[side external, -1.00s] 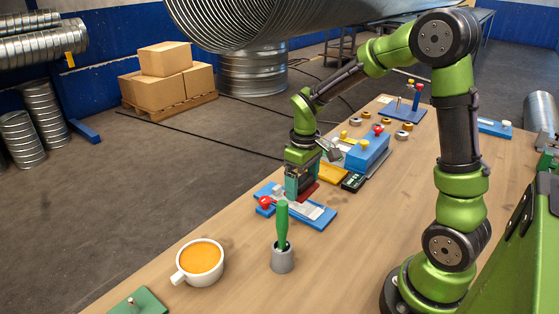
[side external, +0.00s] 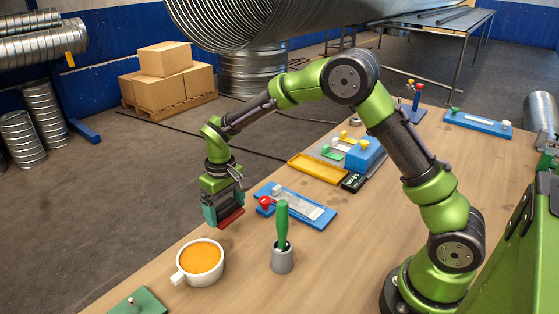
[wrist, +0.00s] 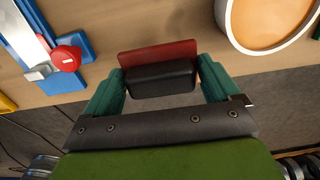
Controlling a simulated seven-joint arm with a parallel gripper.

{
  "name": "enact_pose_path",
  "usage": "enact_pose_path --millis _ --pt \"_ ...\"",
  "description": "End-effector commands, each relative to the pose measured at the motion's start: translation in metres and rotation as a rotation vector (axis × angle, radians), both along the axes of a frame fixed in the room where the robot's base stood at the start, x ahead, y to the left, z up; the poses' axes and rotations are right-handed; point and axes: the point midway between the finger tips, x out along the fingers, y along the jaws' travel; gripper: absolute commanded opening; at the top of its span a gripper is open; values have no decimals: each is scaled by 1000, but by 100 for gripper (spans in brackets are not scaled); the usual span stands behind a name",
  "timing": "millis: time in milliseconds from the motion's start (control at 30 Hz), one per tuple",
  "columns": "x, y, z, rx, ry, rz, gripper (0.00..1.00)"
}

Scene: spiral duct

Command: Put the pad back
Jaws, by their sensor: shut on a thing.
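The pad (wrist: 160,79) is a dark block with a red plate (wrist: 158,53) along one side. My gripper (wrist: 166,82) is shut on it, with a teal finger at each end. In the side view the pad's red part (side external: 231,218) shows below my gripper (side external: 222,208). The pad is held in the air near the table's left edge, between the blue fixture and the cup. The pad's underside is hidden. The blue fixture (side external: 320,216) with a pale metal strip and a red knob (side external: 265,202) lies to the right, apart from the pad.
A white cup of orange liquid (side external: 201,261) stands close below my gripper. A green-handled tool stands in a grey holder (side external: 282,260). A yellow tray (side external: 318,168) and a blue block (side external: 366,155) lie farther back. A green plate (side external: 140,302) is at the front left.

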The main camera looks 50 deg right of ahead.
Motion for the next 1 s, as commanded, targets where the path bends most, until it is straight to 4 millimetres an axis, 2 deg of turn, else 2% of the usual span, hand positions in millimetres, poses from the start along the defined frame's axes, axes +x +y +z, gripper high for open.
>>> enact_pose_path --millis 300,400,767,800,867,1000 --pt "0 0 -39 0 2 1 61" --pt "0 0 -46 1 0 1 61" --pt "0 0 -50 1 -1 1 61" --pt "0 0 -50 1 -1 1 93" --pt "0 0 -50 1 -2 1 100" --pt "0 0 -50 1 -2 1 100"
